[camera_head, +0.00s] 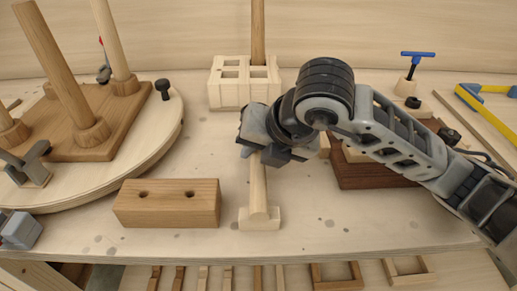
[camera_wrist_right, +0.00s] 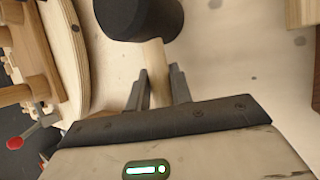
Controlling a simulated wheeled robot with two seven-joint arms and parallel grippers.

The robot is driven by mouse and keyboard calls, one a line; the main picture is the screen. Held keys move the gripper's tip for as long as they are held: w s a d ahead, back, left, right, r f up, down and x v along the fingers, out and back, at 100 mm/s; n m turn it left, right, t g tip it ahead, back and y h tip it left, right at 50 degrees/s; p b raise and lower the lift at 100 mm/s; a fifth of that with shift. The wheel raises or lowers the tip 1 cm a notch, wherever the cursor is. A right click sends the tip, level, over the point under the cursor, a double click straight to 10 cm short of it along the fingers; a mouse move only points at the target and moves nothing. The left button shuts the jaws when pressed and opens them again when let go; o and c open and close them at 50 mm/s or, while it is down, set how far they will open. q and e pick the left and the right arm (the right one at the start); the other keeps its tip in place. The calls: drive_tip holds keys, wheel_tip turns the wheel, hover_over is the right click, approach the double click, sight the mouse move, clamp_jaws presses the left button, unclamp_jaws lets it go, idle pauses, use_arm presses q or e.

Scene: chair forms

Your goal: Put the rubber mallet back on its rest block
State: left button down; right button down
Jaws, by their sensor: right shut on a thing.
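My right gripper (camera_head: 268,155) is shut on the pale wooden handle of the rubber mallet (camera_head: 258,180). In the right wrist view the fingers (camera_wrist_right: 158,88) close around the handle just below the mallet's black head (camera_wrist_right: 140,14). In the head view the mallet head is hidden behind the gripper and wrist. The handle's near end lies over the small pale rest block (camera_head: 260,222) near the table's front. I cannot tell whether it touches the block.
A brown block with two holes (camera_head: 167,204) stands just left of the rest block. A pale slotted box (camera_head: 232,93) stands behind the gripper. A round turntable (camera_head: 150,150) with upright posts fills the left. A dark wooden base (camera_head: 365,178) lies under my right arm. The front right is clear.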

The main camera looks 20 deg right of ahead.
drive_tip(key=c, duration=1.2)
unclamp_jaws()
drive_tip(key=shift+r, duration=0.1)
drive_tip(key=shift+c, duration=0.2)
drive_tip(key=shift+o, duration=0.4)
